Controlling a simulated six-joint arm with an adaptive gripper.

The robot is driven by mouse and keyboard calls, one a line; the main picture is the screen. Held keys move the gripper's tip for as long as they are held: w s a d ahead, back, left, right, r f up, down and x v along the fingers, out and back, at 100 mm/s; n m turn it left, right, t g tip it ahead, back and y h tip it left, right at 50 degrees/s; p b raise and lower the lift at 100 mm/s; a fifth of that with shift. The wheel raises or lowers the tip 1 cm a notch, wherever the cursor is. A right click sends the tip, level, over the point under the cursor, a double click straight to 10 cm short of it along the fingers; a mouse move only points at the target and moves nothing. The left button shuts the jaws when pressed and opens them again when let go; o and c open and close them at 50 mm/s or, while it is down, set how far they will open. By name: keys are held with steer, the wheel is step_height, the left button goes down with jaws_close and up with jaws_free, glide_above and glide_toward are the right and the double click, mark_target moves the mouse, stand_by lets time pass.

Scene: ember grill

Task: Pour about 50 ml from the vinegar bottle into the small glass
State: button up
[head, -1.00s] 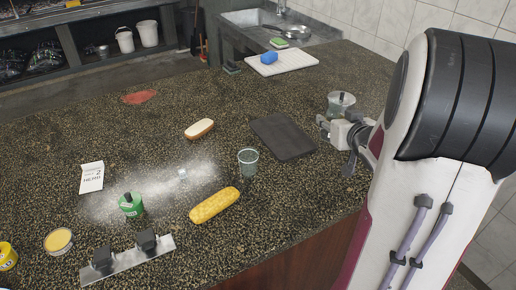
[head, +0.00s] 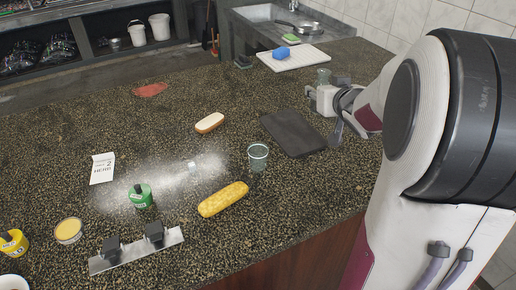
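A small clear glass (head: 258,158) stands upright on the speckled counter, right of centre. My gripper (head: 318,98) is at the back right, beyond the dark board and well away from that glass. A clear greenish glass vessel (head: 322,77) shows just behind my gripper, partly hidden by it. I cannot tell whether this is the vinegar bottle, or whether my fingers touch it. The fingertips are too small and covered to read.
A dark board (head: 292,134) lies between my gripper and the small glass. A yellow corn cob (head: 223,199), a bun (head: 210,123), a green container (head: 141,196), a card (head: 102,168) and a metal strip (head: 136,250) are on the counter. The sink (head: 275,17) is behind.

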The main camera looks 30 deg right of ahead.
steer(key=shift+w+a+r, duration=0.4)
steer(key=shift+w+a, duration=1.15)
steer(key=shift+a, duration=2.6)
steer(key=shift+w+a+r, duration=0.4)
steer(key=shift+w+a, duration=1.1)
steer(key=shift+a, duration=2.65)
steer(key=s+a+f, duration=0.2)
steer(key=a+f, duration=0.2)
steer(key=a, duration=0.7)
steer(key=shift+s+f, duration=0.15)
steer(key=shift+f, duration=3.3)
steer(key=shift+s+f, duration=0.1)
steer(key=shift+f, duration=3.3)
steer(key=shift+d+r+m, duration=0.1)
steer(key=shift+d+m, duration=0.1)
steer(key=shift+m, duration=0.1)
